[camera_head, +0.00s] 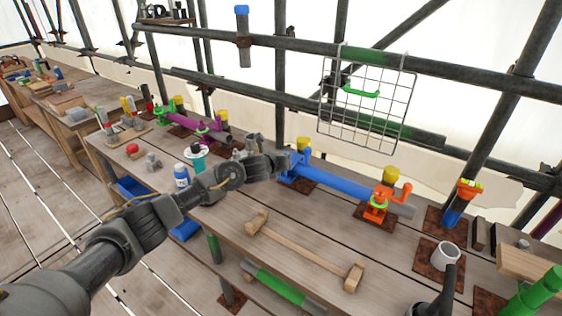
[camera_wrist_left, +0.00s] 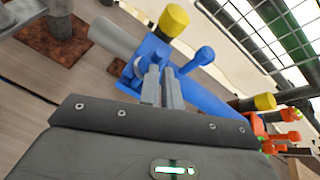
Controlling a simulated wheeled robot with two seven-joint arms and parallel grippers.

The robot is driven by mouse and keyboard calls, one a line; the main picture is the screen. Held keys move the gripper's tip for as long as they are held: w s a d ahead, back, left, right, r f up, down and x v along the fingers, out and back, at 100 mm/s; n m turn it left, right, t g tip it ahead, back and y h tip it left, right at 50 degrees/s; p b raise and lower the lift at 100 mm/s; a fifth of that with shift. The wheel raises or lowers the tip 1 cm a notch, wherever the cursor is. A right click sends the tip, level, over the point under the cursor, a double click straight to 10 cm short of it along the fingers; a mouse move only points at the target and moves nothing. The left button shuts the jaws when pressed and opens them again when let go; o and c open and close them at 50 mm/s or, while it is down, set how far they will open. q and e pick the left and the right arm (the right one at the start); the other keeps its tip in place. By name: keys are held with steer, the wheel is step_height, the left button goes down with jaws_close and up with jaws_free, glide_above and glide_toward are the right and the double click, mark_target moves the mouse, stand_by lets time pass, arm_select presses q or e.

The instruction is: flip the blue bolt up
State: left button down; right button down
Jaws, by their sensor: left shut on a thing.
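The blue bolt is part of a blue clamp (camera_head: 300,158) around a grey pipe with a blue tube (camera_head: 340,184) on the bench. In the wrist view the clamp (camera_wrist_left: 150,57) shows a blue stub with a round knob (camera_wrist_left: 205,55) sticking out at an angle. My left gripper (camera_head: 283,161) reaches the clamp from the left. In the wrist view its two grey fingers (camera_wrist_left: 162,84) are close together on a blue part of the bolt, mostly hidden between them.
An orange clamp (camera_head: 380,203) holds the pipe's right end. A blue-labelled bottle (camera_head: 182,176) stands near my left forearm.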

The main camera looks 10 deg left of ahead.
arm_select(q)
steer(key=shift+w+d+r, duration=0.15)
steer(key=shift+w+r, duration=0.05)
steer(key=shift+r, duration=0.45)
step_height(320, 180, up, 8)
steer(key=s+p, duration=0.2)
steer(key=p, duration=0.5)
steer(key=shift+s+r, duration=0.25)
steer(key=shift+s, duration=0.1)
